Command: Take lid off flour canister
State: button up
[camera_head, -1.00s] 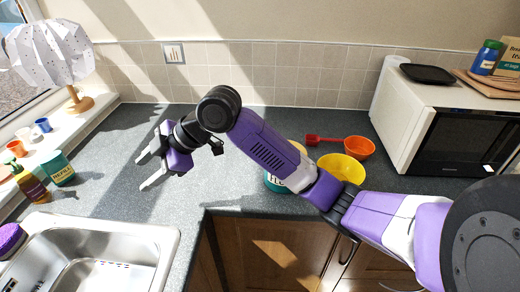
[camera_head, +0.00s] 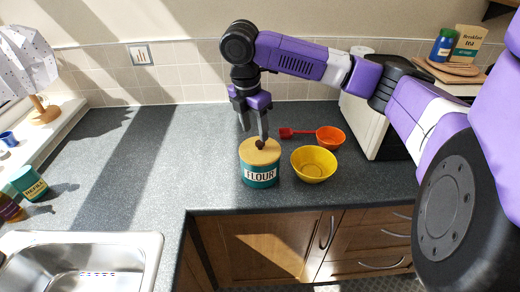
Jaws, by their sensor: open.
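The flour canister (camera_head: 260,176) is teal with a white FLOUR label and stands upright on the dark counter near its front edge. Its wooden lid (camera_head: 252,156) is on top and has a dark round knob (camera_head: 260,144). My gripper (camera_head: 255,136) points down above the lid with its fingers apart and empty. One fingertip appears just above or behind the knob, and the other is to its left. I cannot tell whether a finger touches the knob.
A yellow bowl (camera_head: 314,165) stands close to the right of the canister. Behind it are an orange bowl (camera_head: 330,137) and a red scoop (camera_head: 297,132). The sink (camera_head: 82,262) is front left. The counter left of the canister is clear.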

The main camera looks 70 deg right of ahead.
aim_at(259, 143)
jog(key=f, duration=0.1)
jog(key=d+f+p, duration=0.1)
jog(key=s+f, duration=0.1)
jog(key=f, duration=0.1)
jog(key=shift+d, duration=0.15)
jog(key=shift+f, duration=0.4)
grip_shut()
